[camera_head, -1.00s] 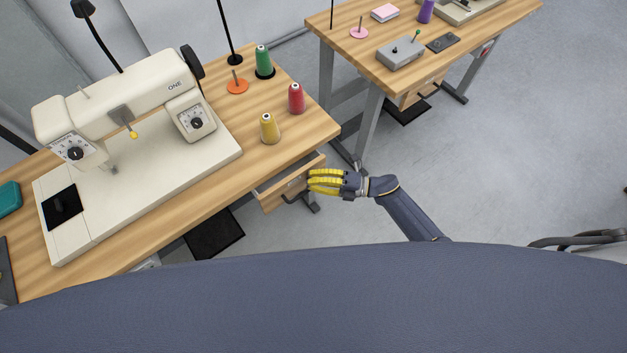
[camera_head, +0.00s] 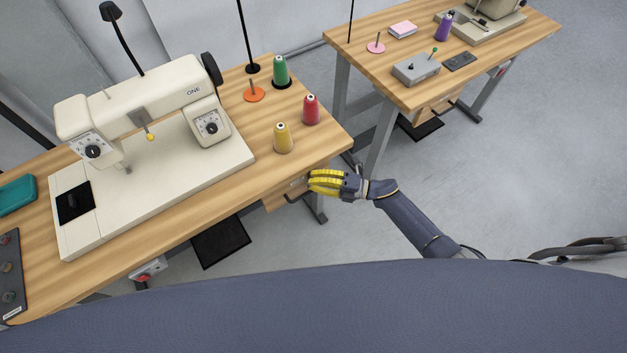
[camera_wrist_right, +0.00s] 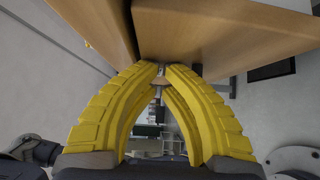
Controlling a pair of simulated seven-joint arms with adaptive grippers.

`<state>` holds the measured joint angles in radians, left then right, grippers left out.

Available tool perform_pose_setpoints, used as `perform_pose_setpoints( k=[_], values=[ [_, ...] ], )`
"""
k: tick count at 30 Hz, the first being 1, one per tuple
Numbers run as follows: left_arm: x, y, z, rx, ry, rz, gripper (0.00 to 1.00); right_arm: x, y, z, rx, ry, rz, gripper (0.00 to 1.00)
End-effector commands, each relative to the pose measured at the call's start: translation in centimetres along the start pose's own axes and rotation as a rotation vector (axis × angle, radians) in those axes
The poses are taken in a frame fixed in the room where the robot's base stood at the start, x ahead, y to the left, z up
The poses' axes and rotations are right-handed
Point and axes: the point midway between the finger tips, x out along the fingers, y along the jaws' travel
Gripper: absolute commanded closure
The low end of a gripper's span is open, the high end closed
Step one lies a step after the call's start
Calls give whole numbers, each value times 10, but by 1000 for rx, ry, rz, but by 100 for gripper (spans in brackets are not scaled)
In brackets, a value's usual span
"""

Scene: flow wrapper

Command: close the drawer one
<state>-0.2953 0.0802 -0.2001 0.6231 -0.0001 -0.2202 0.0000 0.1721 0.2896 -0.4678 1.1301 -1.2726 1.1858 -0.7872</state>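Drawer one (camera_head: 281,201) is under the front edge of the wooden table that bears the sewing machine marked ONE (camera_head: 150,120). Its wooden front and dark handle (camera_head: 293,198) show just below the tabletop, and no open inside shows. It looks pushed in or nearly so. My right gripper (camera_head: 312,183) has its yellow fingers at the right end of the drawer front. In the right wrist view, the fingertips (camera_wrist_right: 163,70) nearly meet close to wooden panels (camera_wrist_right: 215,38), with nothing clearly held. Whether they touch the wood cannot be told. My left gripper is out of view.
Green (camera_head: 281,73), red (camera_head: 310,110) and yellow (camera_head: 283,138) thread cones stand on the tabletop above the drawer. A second table (camera_head: 440,90) stands behind at the right. The grey floor (camera_head: 500,180) right of my right arm is mostly clear.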

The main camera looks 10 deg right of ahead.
Motion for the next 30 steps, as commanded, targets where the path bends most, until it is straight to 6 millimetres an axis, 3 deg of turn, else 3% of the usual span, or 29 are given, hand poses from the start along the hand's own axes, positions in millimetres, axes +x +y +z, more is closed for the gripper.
perform_pose_setpoints(
  k=[5, 11, 21, 30],
  values=[
    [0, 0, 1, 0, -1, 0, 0, -5, 1, -1, -4, -4, -2, 100],
    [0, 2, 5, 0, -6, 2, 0, -20, 0, -24, -1, 7, -2, 100],
    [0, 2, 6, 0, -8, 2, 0, -80, 0, -29, -1, 10, -3, 100],
    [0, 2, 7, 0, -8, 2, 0, -115, 0, -29, 0, 11, -1, 100]
  ],
)
